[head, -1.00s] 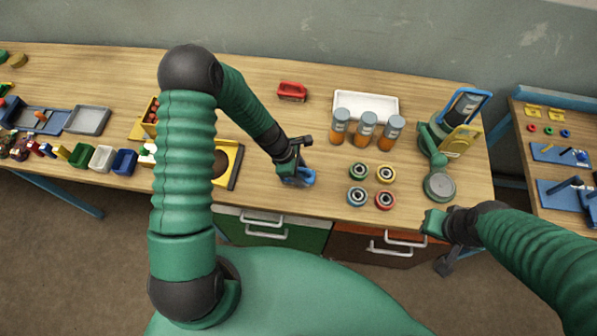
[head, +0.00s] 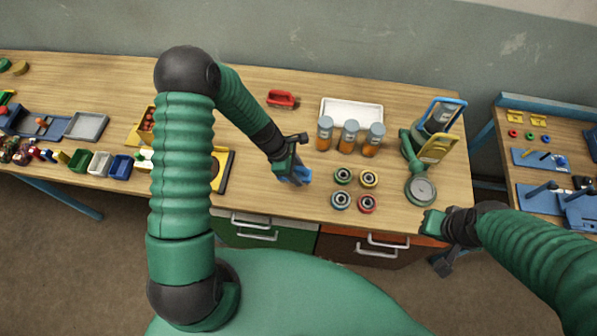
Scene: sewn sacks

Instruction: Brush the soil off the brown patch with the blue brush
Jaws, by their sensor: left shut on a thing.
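My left gripper (head: 293,173) is shut on the blue brush (head: 302,175), at the bench's front middle. The fingers hide much of the brush, and I cannot tell if it clears the bench top. The yellow tray (head: 227,161) with a dark front edge lies to the left of the gripper. The brown patch (head: 214,170) shows only as a sliver there, mostly behind my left arm. I cannot make out soil on it. My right gripper (head: 441,243) hangs in front of the bench's right end, away from the brush. Its jaws are unclear.
Several coloured ring pieces (head: 341,176) sit just right of the brush. Behind them stand orange-filled jars (head: 349,137) and a white tray (head: 371,108). A red-handled tool (head: 281,99) lies at the back. A green stand with a round plate (head: 420,190) is at right.

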